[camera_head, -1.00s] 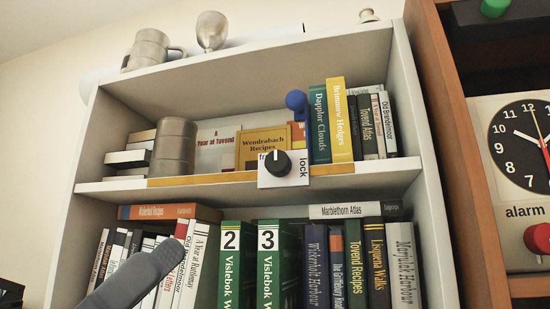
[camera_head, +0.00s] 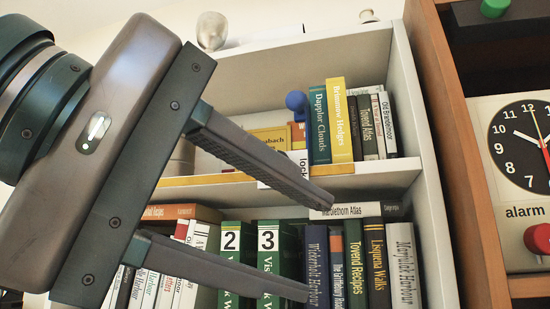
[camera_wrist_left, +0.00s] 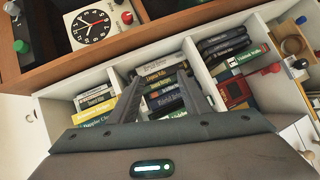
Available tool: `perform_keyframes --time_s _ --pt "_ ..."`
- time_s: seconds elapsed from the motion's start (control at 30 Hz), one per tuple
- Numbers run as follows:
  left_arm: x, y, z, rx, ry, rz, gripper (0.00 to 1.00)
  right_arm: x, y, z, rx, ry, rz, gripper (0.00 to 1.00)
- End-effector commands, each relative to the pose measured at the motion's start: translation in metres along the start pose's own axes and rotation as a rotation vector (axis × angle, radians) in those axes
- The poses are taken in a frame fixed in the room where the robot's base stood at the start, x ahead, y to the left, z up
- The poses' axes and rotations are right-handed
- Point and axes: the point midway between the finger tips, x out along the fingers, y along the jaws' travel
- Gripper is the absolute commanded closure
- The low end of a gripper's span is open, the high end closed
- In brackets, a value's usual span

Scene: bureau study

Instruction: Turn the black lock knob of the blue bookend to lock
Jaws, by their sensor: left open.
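The blue bookend shows in the head view as a round blue knob-like top (camera_head: 295,101) beside the green and yellow books on the middle shelf. Its black lock knob is hidden behind my left gripper's upper finger. Only part of the white lock plate (camera_head: 299,158) shows, with the word "lock" partly covered. My left gripper (camera_head: 316,248) is open and empty, its fingers pointing right, in front of the shelf edge and the lower books. In the left wrist view the open fingers (camera_wrist_left: 165,65) point at the book rows; I cannot make out the lock knob there. My right gripper is not in view.
Upright books (camera_head: 341,120) stand on the middle shelf and more (camera_head: 400,262) below. A wooden cabinet with a clock panel (camera_head: 520,150) stands at the right. A metal goblet (camera_head: 211,31) is on top of the bookcase. The wrist view also shows the clock (camera_wrist_left: 90,25).

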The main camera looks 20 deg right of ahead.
Motion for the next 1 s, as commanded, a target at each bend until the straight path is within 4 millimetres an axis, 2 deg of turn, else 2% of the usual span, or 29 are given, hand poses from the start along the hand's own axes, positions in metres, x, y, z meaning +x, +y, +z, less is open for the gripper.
perform_keyframes --time_s 0.2,0.43,0.6,1.0 --pt "-0.042 0.041 -0.011 0.208 0.351 0.006 0.57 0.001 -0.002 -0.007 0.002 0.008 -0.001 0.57" --pt "-0.083 0.069 -0.013 0.306 0.588 0.021 0.57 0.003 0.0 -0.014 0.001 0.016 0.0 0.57" --pt "-0.092 0.074 -0.013 0.322 0.637 0.023 0.57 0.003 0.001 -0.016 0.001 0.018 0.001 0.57" --pt "-0.09 0.075 -0.015 0.321 0.634 0.023 0.57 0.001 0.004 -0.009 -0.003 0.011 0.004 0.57"
